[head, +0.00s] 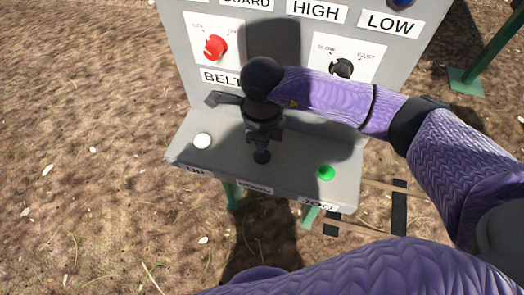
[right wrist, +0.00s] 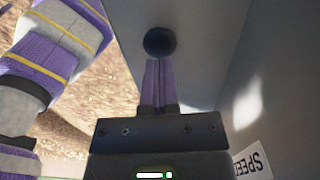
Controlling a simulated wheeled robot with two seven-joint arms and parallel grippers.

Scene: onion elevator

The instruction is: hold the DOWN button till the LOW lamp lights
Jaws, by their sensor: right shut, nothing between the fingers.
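The grey control panel (head: 220,120) has a sloping shelf with a white button (head: 202,141) at left, a black button (head: 262,157) in the middle and a green button (head: 326,173) at right. The label under the black one is shaded and hard to read. My right gripper (head: 262,148) is shut and empty, pointing down at the black button. In the right wrist view its fingertips (right wrist: 160,62) meet the black button (right wrist: 160,42); how far it is pressed I cannot tell. The lamp (head: 400,3) above the LOW label (head: 393,22) looks dark blue, cut by the top edge. My left gripper is out of view.
The upright face carries a red knob (head: 214,47), a black SLOW–FAST knob (head: 341,68) behind my right arm, and a HIGH label (head: 317,11). A green post (head: 490,50) stands at the right. Dry ground surrounds the panel.

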